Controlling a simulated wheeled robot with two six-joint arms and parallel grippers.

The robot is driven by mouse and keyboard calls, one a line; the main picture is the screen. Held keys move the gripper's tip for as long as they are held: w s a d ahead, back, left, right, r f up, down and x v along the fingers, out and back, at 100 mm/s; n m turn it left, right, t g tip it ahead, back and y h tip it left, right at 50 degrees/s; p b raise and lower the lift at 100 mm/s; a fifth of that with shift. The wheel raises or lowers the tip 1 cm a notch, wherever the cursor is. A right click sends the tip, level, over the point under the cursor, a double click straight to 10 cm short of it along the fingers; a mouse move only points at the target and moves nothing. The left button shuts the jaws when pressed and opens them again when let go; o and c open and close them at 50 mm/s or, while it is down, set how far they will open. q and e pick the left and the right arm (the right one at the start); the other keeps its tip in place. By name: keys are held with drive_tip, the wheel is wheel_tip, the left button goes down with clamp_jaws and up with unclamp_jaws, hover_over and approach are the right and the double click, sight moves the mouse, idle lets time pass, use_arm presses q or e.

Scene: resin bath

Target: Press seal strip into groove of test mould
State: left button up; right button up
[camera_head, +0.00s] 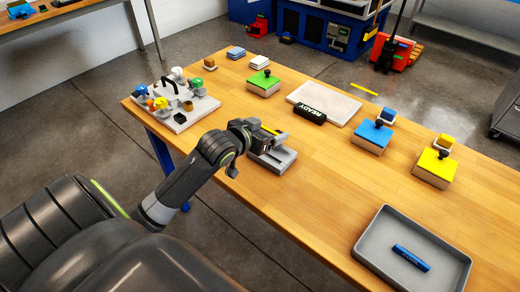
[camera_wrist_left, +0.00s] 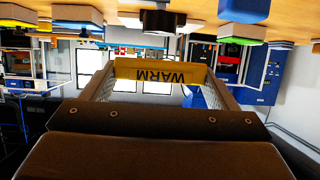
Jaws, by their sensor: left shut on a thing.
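My left gripper (camera_head: 268,133) is shut on a yellow strip (camera_head: 273,130). In the left wrist view this strip (camera_wrist_left: 160,74) lies across between the two fingers and reads WARM, upside down. The grey test mould (camera_head: 283,161) rests on the near edge of the wooden table, just below and beside the gripper. The gripper and wrist hide part of the mould. I cannot tell whether the strip touches the mould. A black strip marked READY (camera_head: 311,113) lies at the front of a pale slab (camera_head: 338,101). My right gripper is out of view.
A grey tray (camera_head: 370,250) holds a blue strip (camera_head: 411,257) at the near right. A white fixture plate (camera_head: 180,120) with coloured knobs stands at the left. Green (camera_head: 263,83), blue (camera_head: 372,137) and yellow (camera_head: 436,167) topped blocks stand beyond. The table between mould and tray is clear.

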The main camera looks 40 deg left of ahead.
use_arm(q)
hover_over(266, 159)
drive_tip(key=f, duration=0.4)
drive_tip(key=shift+w+a+f, duration=0.15)
drive_tip(key=shift+w+f, duration=0.15)
drive_tip(key=shift+w, duration=0.1)
wheel_tip(266, 159, down, 4)
drive_tip(key=shift+a, duration=0.1)
drive_tip(key=shift+s+f, duration=0.1)
drive_tip(key=shift+f, duration=0.2)
